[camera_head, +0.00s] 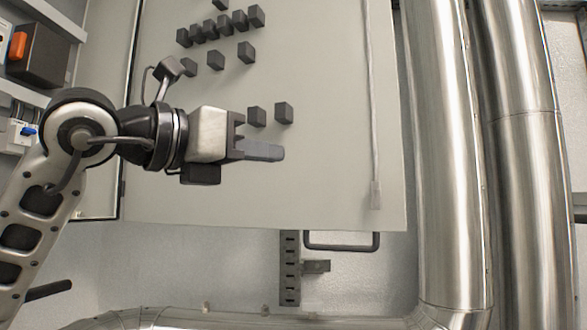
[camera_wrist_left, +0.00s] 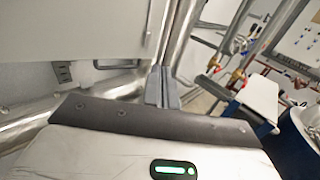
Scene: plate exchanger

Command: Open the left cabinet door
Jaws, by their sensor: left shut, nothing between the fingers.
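The cabinet door (camera_head: 330,185) is a large light grey panel with several small dark blocks on its upper part. To its left, electrical parts show, so the panel does not cover that space. My left gripper (camera_head: 280,153) lies in front of the panel in the head view, pointing right. Its fingers are shut and empty; I cannot tell whether they touch the panel. In the left wrist view the closed fingers (camera_wrist_left: 162,88) point away, near the edge of a grey panel (camera_wrist_left: 75,30). I see no right gripper.
Shiny metal pipes (camera_head: 447,170) stand just right of the panel. A dark handle bar (camera_head: 342,248) and slotted bracket (camera_head: 290,270) sit below it. A dark box with an orange switch (camera_head: 17,45) is at upper left. The wrist view shows a blue-and-white object (camera_wrist_left: 258,100) at right.

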